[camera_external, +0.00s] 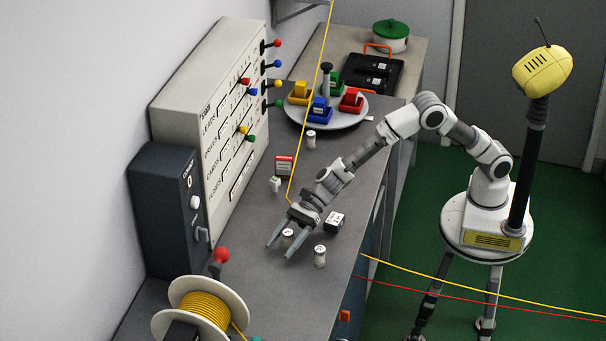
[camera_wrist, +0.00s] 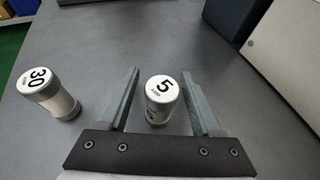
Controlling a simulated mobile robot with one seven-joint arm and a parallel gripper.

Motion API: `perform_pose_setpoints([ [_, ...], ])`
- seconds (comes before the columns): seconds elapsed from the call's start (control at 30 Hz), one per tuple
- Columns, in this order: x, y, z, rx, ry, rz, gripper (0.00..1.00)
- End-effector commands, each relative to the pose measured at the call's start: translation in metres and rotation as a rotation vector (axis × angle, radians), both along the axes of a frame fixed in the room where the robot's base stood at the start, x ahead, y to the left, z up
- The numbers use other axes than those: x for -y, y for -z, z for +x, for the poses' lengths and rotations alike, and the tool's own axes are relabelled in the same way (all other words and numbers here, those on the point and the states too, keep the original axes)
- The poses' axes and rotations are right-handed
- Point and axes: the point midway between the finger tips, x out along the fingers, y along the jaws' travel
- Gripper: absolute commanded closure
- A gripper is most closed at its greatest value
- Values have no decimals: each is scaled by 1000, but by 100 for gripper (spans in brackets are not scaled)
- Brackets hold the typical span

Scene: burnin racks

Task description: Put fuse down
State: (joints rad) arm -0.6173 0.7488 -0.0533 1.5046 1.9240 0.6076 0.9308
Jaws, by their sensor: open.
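My gripper (camera_external: 281,244) is low over the grey bench, its two fingers apart. In the wrist view my gripper (camera_wrist: 170,100) has a white-topped fuse marked 5 AMP (camera_wrist: 161,92) standing upright between the open fingers, with a gap on each side. That fuse (camera_external: 288,234) also shows between the fingers in the external view. A second upright fuse marked 30 AMP (camera_wrist: 47,91) stands outside the fingers, to the left in the wrist view. An upright fuse (camera_external: 320,256) stands just right of the gripper in the external view.
More fuse-like cylinders (camera_external: 311,139) (camera_external: 275,184) stand farther back. A small black-and-white box (camera_external: 334,221) lies near the wrist.

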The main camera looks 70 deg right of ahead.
Motion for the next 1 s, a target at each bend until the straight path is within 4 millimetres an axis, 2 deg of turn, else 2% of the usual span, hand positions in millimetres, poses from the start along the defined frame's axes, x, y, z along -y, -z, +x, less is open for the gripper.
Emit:
perform_pose_setpoints([
  [0.33, 61, -29, -23, 1, 5, 1, 34],
  [0.5, 85, -39, -34, 1, 3, 1, 34],
  [0.7, 98, -44, -40, 1, 1, 1, 34],
  [1.0, 101, -47, -42, 11, -6, -6, 34],
])
